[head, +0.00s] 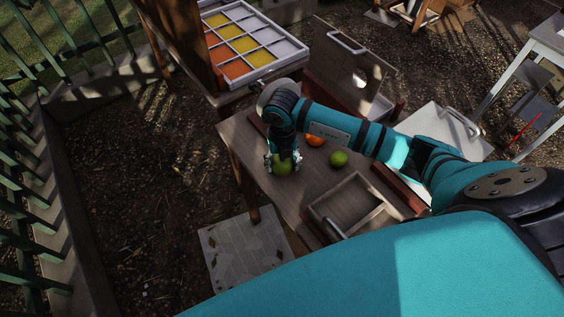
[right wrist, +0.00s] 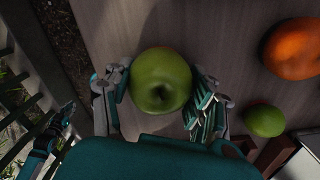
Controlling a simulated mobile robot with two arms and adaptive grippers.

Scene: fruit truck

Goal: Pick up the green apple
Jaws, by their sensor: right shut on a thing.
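The green apple (head: 283,169) is at the left part of the wooden table, between the fingers of my right gripper (head: 283,161). In the right wrist view the apple (right wrist: 161,80) sits between the two finger sides of the right gripper (right wrist: 158,98), which is shut on it. Its dimpled end faces the camera. I cannot tell whether the apple still touches the tabletop. My left gripper does not show in the head view.
An orange (head: 315,140) and a smaller green fruit (head: 339,158) lie on the table (head: 241,139) to the right. A wooden tray (head: 349,203) is near its front. A crate with yellow and orange compartments (head: 262,58) stands behind. A green fence (head: 14,205) is at left.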

